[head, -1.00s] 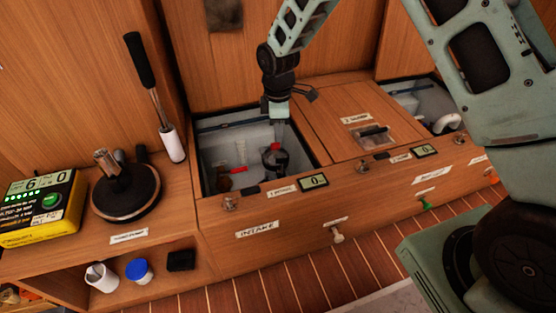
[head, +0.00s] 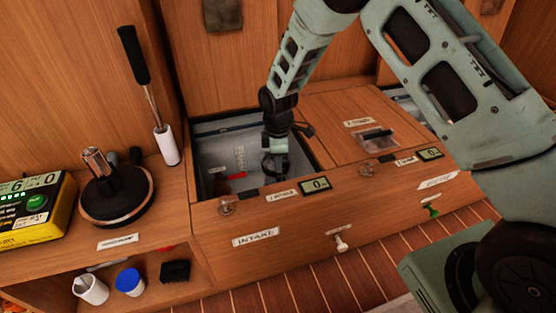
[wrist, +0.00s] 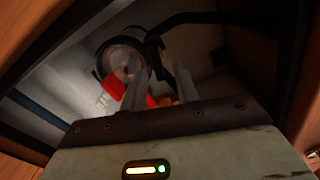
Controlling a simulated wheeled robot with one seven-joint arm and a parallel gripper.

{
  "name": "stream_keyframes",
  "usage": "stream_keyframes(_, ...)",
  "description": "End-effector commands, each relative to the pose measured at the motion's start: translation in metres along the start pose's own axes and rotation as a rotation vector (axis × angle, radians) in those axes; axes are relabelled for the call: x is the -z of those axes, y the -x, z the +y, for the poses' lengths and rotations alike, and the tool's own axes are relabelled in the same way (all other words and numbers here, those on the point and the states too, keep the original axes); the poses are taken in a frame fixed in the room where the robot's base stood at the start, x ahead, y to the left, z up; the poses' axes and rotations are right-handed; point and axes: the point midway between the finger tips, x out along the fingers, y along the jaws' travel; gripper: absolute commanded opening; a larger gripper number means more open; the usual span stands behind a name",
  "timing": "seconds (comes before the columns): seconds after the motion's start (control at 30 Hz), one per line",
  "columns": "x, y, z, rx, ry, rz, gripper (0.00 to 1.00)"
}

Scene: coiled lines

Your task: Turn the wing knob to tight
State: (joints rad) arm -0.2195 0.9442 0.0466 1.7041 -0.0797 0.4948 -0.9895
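My gripper (head: 275,168) is down inside the open intake compartment (head: 196,158), at its right side. In the wrist view its two pale fingers (wrist: 158,88) stand apart, with a gap between them. A round, clear-topped housing with a dark rim (wrist: 122,60) shows just beyond the left finger. A red lever (wrist: 112,84) lies behind that finger; it also shows in the head view (head: 236,176). I cannot make out the wing knob for certain; the gripper hides part of the housing, and the wrist view is dim.
The compartment's wooden edges and pale walls close in around my gripper. A wooden lid with a clear latch (head: 374,138) is to the right. A small display (head: 314,185) sits on the front ledge. A black round-based winch (head: 117,194) and a yellow meter (head: 36,208) stand left.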

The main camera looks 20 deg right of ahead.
Motion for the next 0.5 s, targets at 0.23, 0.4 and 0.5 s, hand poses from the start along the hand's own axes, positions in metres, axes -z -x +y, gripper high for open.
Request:
stream_keyframes(0.23,0.0,0.0002,-0.0001,0.0,0.0,0.0,0.0)
stream_keyframes(0.4,0.0,0.0011,-0.0001,0.001,-0.011,0.0,0.0)
stream_keyframes(0.5,0.0,0.0023,0.0002,0.001,-0.036,-0.001,0.0)
